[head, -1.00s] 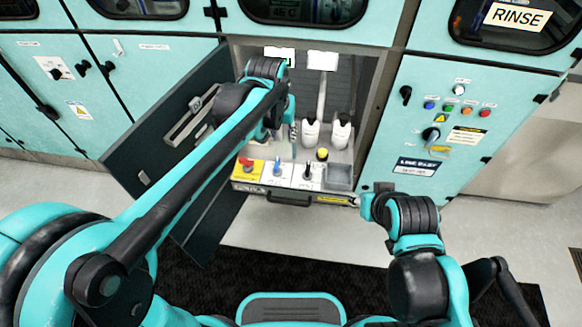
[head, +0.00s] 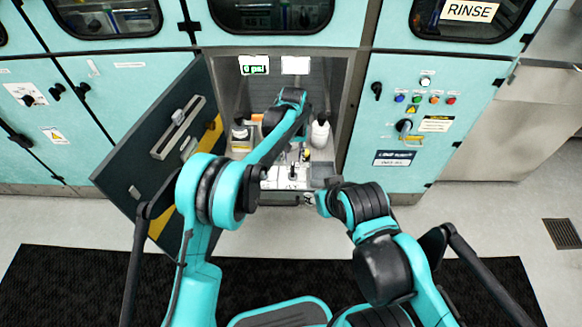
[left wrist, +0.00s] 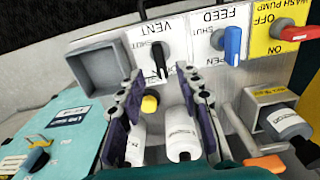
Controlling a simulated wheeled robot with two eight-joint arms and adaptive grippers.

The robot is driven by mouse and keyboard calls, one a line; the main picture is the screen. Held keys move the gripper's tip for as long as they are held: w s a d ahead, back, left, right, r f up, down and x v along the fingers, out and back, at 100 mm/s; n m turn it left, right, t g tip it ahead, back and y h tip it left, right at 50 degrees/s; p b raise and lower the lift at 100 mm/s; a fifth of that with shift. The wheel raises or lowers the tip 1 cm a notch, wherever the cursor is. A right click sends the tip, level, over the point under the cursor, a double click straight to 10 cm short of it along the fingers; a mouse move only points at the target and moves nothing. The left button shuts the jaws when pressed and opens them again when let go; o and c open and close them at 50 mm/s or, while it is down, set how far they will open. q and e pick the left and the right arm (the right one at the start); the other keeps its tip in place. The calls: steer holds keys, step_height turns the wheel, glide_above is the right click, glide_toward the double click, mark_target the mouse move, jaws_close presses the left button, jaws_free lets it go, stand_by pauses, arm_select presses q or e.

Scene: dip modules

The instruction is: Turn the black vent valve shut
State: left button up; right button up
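The black vent valve (left wrist: 160,60) is a small black lever on a white plate marked VENT, with shut and open marks beside it. In the left wrist view it lies just beyond my left gripper (left wrist: 161,78), between the lines of its two fingers. That gripper is open and empty, with its purple pads spread apart; I see no contact with the lever. In the head view the lever (head: 293,172) is small, and my left arm hides most of the left gripper. My right gripper (head: 323,201) is low in front of the cabinet; its fingers are not clear.
Beside the vent are the blue feed valve (left wrist: 232,45), the red wash pump switch (left wrist: 294,34) and an empty grey tray (left wrist: 95,68). An open dark door (head: 140,160) is at left.

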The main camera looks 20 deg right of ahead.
mark_target(293, 167)
arm_select(q)
step_height(293, 167, down, 6)
steer(key=shift+r+b, duration=0.25)
steer(key=shift+b, duration=0.6)
steer(key=shift+r, duration=0.1)
jaws_close()
